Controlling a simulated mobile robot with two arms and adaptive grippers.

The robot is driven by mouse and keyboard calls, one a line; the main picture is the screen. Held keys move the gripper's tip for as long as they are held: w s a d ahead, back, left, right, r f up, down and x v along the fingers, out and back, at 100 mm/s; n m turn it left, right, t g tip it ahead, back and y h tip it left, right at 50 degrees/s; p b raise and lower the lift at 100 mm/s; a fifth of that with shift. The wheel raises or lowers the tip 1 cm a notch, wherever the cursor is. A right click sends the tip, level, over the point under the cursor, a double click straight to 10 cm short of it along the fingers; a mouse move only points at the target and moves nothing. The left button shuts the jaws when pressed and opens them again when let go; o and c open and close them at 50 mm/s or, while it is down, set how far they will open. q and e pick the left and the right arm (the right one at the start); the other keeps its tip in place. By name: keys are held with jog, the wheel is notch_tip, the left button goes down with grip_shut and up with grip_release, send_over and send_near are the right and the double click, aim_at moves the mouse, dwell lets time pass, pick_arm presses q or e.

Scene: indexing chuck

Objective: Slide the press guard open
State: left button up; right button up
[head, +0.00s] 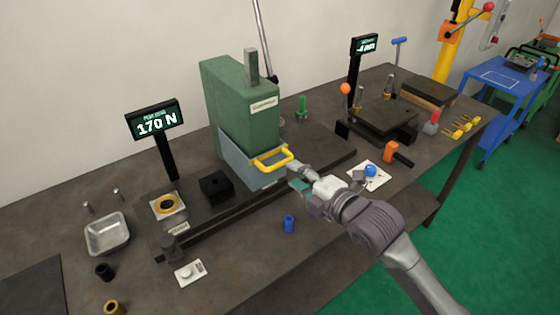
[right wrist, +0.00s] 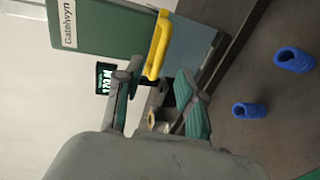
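The green press (head: 240,110) stands at the middle of the bench. Its guard (head: 240,165) is a grey-blue panel around the lower front, with a yellow handle (head: 272,160) on it. The guard (right wrist: 205,48) and handle (right wrist: 158,45) also show in the right wrist view. My right gripper (head: 293,178) is just to the right of the handle in the head view. In the right wrist view its two fingers (right wrist: 155,92) are apart, with the handle's near end at or just beyond the gap between the tips. Contact cannot be told. My left gripper is not in view.
A dark rail (head: 225,206) runs left from the press, bearing a black block (head: 216,186) and a fixture with a yellow ring (head: 168,204). A display (head: 155,120) reads 170 N. A blue bushing (head: 289,223) stands in front. A metal tray (head: 107,235) lies left.

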aim_at(279, 165)
jog(key=p+x, duration=0.1)
jog(key=x, duration=0.6)
jog(key=shift+w+a, duration=0.15)
jog(key=shift+f, duration=0.1)
grip_shut()
